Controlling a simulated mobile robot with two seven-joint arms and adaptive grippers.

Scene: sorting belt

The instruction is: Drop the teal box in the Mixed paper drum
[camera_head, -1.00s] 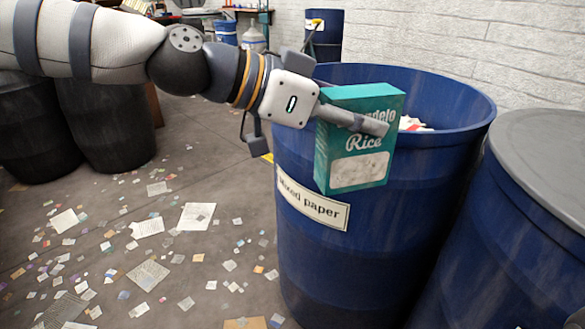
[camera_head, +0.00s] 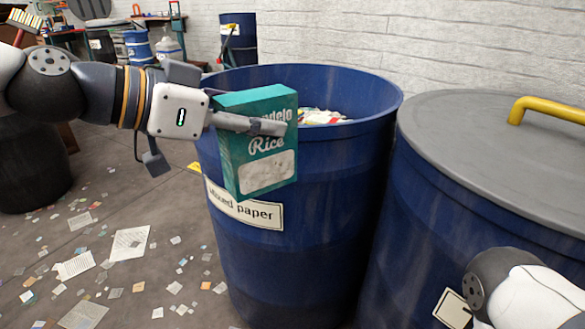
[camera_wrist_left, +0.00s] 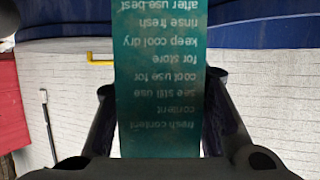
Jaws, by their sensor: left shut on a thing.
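The teal rice box (camera_head: 262,160) is upright in the head view, in front of the near left rim of the blue Mixed paper drum (camera_head: 300,230). My left gripper (camera_head: 250,124) is shut on the box, one finger across its printed face. The box also fills the middle of the left wrist view (camera_wrist_left: 158,80), between the two dark fingers. The drum is open at the top, with crumpled paper (camera_head: 320,117) inside. Its label (camera_head: 244,206) is partly covered by the box. My right gripper is not in view; only part of my right arm shows at the lower right.
A second blue drum with a grey lid (camera_head: 490,135) and yellow handle (camera_head: 550,107) stands close on the right. Paper scraps (camera_head: 130,243) litter the floor at left. A white brick wall (camera_head: 400,40) is behind. Another blue drum (camera_head: 238,38) stands farther back.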

